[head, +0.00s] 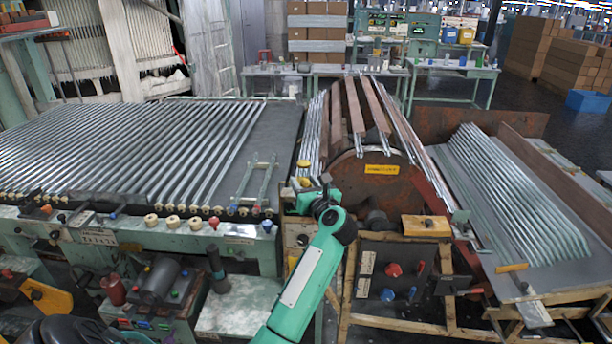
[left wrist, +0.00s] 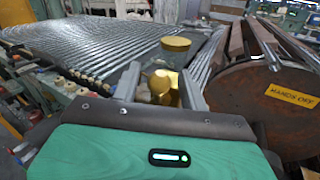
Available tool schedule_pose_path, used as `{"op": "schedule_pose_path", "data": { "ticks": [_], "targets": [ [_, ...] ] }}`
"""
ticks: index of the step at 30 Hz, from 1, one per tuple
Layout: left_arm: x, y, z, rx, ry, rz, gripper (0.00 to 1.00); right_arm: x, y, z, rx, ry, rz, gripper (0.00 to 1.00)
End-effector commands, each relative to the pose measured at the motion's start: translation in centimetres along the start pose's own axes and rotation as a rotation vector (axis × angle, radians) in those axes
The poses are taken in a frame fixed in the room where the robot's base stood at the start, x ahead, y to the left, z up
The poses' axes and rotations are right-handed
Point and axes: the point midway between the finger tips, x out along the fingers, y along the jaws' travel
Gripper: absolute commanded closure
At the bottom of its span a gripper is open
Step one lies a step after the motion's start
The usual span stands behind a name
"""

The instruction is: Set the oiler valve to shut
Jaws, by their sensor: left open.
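The brass oiler shows as a round yellow cap (head: 303,163) above a lower brass part (head: 304,181), at the right end of the green machine front. In the left wrist view the cap (left wrist: 175,43) stands just beyond the fingertips, and a rounded brass part (left wrist: 162,83) lies between the fingers. I cannot tell which piece is the valve's handle or how it is set. My left gripper (head: 313,183) is open around the brass part; it also shows in the left wrist view (left wrist: 161,72). Contact cannot be made out. My right gripper is not in view.
A rusty drum (head: 376,190) with a yellow "HANDS OFF" label (head: 382,169) stands close to the right of the gripper. Glass tubes (head: 130,145) fill the bed at left, with a small metal frame (head: 257,180) near its right end. A sloped tube rack (head: 520,195) stands far right.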

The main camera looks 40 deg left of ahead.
Motion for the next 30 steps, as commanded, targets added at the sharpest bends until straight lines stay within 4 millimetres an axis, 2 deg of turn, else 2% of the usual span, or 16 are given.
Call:
{"op": "schedule_pose_path", "data": {
  "ticks": [10, 15, 17, 30],
  "targets": [
    [0.1, 0.1, -0.1, 0.000, 0.000, 0.000, 0.56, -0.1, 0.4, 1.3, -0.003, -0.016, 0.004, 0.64],
    [0.1, 0.1, 0.0, 0.001, 0.000, 0.000, 0.90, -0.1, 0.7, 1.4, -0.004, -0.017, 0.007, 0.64],
    [0.1, 0.1, 0.0, 0.001, 0.000, 0.000, 0.99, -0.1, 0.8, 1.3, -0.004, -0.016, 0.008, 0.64],
    [-0.1, -0.4, -0.3, 0.085, -0.043, 0.005, 1.00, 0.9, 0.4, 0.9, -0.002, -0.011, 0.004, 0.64]
  ]
}}
